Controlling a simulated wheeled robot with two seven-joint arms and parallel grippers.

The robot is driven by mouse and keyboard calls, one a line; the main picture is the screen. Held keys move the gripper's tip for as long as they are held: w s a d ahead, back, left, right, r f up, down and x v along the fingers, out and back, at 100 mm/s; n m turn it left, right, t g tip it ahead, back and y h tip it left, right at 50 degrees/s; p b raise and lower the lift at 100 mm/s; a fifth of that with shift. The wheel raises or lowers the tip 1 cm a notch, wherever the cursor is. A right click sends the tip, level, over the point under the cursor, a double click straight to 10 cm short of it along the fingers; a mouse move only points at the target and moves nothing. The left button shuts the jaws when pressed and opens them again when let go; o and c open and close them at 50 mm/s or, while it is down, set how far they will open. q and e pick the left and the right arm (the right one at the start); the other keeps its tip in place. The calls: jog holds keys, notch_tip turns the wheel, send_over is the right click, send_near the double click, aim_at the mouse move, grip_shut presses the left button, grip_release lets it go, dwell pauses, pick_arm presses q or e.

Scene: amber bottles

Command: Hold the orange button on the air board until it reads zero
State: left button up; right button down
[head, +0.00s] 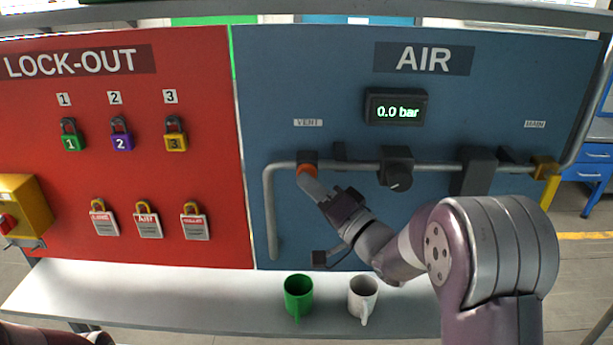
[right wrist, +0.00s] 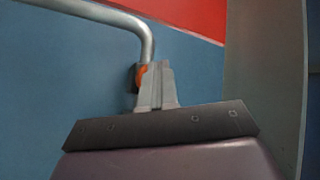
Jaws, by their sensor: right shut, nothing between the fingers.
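The blue air board (head: 440,110) carries a black display (head: 396,107) that reads 0.0 bar in green. The orange button (head: 306,168) sits under the VENT label, on the left part of a grey pipe. My right gripper (head: 305,172) is shut with nothing between its fingers, and its tips are at the button. In the right wrist view the shut fingers (right wrist: 155,72) cover most of the orange button (right wrist: 142,76); only its left edge shows. How far the button is pressed cannot be told. My left gripper is not in view.
The grey pipe (head: 350,166) runs across the board with a black knob (head: 397,169) and a yellow lever (head: 546,170). A green mug (head: 299,294) and a white mug (head: 363,295) stand on the shelf below. The red lock-out board (head: 140,190) is at left.

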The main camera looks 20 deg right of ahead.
jog(key=shift+s+a, duration=0.25)
jog(key=shift+s, duration=0.65)
jog(key=s, duration=0.2)
jog(key=s+a, duration=0.1)
jog(key=s, duration=0.1)
jog(key=shift+s+a, duration=0.2)
jog(key=shift+s, duration=0.2)
